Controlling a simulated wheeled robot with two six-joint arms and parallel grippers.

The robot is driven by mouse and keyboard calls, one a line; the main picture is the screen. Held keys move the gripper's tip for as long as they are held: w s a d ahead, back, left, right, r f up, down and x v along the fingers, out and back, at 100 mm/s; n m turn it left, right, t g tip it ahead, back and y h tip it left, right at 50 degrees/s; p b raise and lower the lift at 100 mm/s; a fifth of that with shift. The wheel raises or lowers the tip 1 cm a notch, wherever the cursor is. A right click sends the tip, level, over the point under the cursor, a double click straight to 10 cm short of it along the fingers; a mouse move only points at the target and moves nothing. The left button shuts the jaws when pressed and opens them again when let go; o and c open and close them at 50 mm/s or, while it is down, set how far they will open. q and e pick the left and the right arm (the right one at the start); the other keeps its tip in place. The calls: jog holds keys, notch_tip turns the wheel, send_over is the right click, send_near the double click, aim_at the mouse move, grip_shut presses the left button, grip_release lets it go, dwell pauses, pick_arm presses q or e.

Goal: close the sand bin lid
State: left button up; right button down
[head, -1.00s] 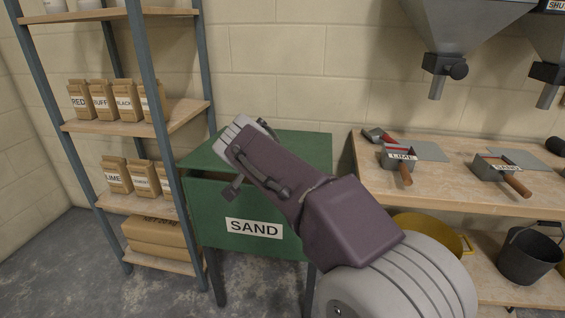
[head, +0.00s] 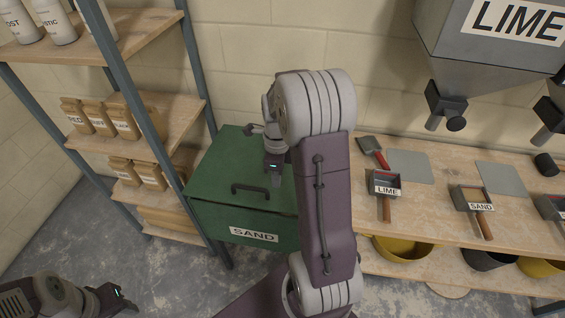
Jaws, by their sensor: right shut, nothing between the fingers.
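The green sand bin (head: 254,236) with its white SAND label stands left of the bench. Its green lid (head: 219,172) lies flat across the top, with a dark bar handle (head: 250,189) near the front edge. My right gripper (head: 275,178) is shut and empty, pointing down over the right part of the lid, behind and right of the handle. I cannot tell whether it touches the lid. My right arm hides the lid's right side. My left gripper (head: 122,300) is low at the bottom left, away from the bin; its finger opening is unclear.
A shelf rack (head: 150,115) with paper bags and bottles stands close to the bin's left. A wooden bench (head: 430,218) with scoops and trowels is on the right, under grey hoppers (head: 480,60). Tubs sit below the bench. Floor is free at front left.

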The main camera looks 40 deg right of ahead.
notch_tip(320, 180, up, 4)
jog(key=s+p, duration=0.2)
jog(key=b, duration=0.1)
send_near(280, 210)
notch_tip(280, 210, down, 7)
jog(key=shift+s+a+r, duration=0.1)
jog(key=shift+a+r, duration=0.05)
pick_arm(q)
jog(key=r, duration=0.3)
jog(key=shift+s+a+r, duration=0.25)
jog(key=shift+a+r, duration=0.05)
jog(key=shift+r, duration=0.1)
pick_arm(e)
jog(key=shift+m, duration=0.3)
pick_arm(q)
jog(key=shift+f, duration=0.1)
